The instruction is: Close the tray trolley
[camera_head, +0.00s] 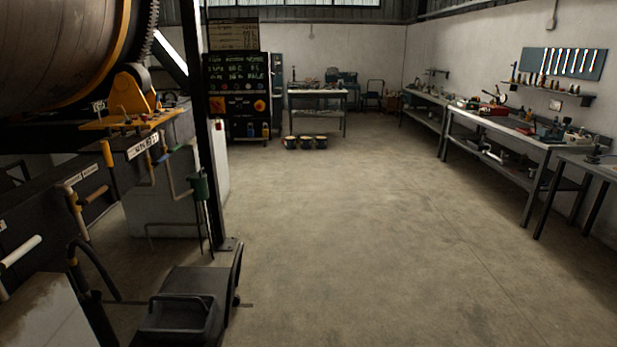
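A low dark trolley (200,287) stands on the floor at the lower left, with an upright black bar along its right side and a small wheel showing. A black, tray-like piece with a raised handle (178,316) sits at its near end. I take this to be the tray trolley, but I cannot tell how far it is open. The bottom edge of the view cuts off its near part. Neither of my grippers shows in the head view.
A large drum (60,45) and dark machinery with levers (85,200) fill the left. A dark post (200,150) stands behind the trolley. Workbenches (500,140) line the right wall. Several buckets (306,142) stand at the back. The middle floor (350,220) is clear.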

